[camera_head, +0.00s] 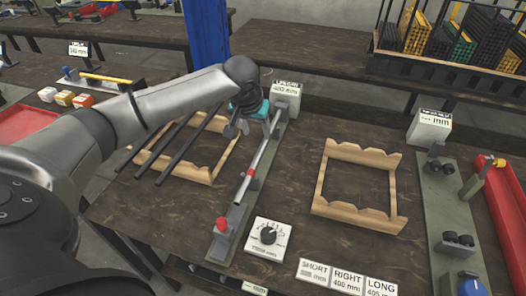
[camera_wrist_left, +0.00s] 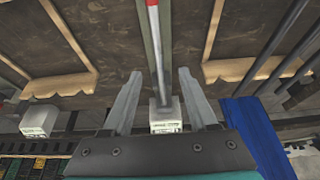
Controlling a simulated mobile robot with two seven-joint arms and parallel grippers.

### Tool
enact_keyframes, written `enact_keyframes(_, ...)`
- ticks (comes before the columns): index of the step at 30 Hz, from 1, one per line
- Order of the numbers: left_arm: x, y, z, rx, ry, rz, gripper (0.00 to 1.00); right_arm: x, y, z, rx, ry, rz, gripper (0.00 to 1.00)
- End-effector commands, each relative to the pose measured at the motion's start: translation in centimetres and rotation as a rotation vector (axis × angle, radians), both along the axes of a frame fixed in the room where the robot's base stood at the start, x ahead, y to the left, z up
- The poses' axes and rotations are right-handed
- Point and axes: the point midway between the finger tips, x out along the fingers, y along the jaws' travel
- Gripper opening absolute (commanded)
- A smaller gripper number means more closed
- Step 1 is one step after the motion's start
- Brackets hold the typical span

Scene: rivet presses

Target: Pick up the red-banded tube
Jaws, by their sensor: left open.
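The red-banded tube (camera_head: 264,150) is a thin silver tube with a red band. It lies along a green-grey gauge fixture (camera_head: 226,238) marked 400 mm. My left gripper (camera_head: 238,127) is near the tube's far end in the head view. In the left wrist view, the open left gripper (camera_wrist_left: 159,72) has one finger on each side of the tube (camera_wrist_left: 159,50), with gaps on both sides. The red band shows at that view's top edge. Whether the fingers reach down to the tube's height is unclear. My right gripper is out of view.
A wooden rack (camera_head: 202,176) with several dark rods is left of the fixture. An empty wooden rack (camera_head: 322,186) stands to the right. Another gauge fixture (camera_head: 436,200) and a red tray (camera_head: 505,215) are far right.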

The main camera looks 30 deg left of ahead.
Motion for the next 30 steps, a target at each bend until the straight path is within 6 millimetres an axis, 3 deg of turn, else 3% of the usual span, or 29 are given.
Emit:
enact_keyframes(3,0.9,0.2,-2.4,0.001,-0.001,0.000,0.59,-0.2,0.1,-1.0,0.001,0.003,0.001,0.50)
enact_keyframes(14,2.0,0.4,-5.2,0.001,-0.001,-0.002,0.59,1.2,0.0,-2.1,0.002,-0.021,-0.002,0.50)
enact_keyframes(21,3.2,0.5,-8.3,0.002,-0.001,-0.001,0.59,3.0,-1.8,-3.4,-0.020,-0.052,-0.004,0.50)
enact_keyframes(30,3.5,0.6,-8.7,0.002,-0.003,-0.003,0.59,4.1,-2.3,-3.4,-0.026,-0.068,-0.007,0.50)
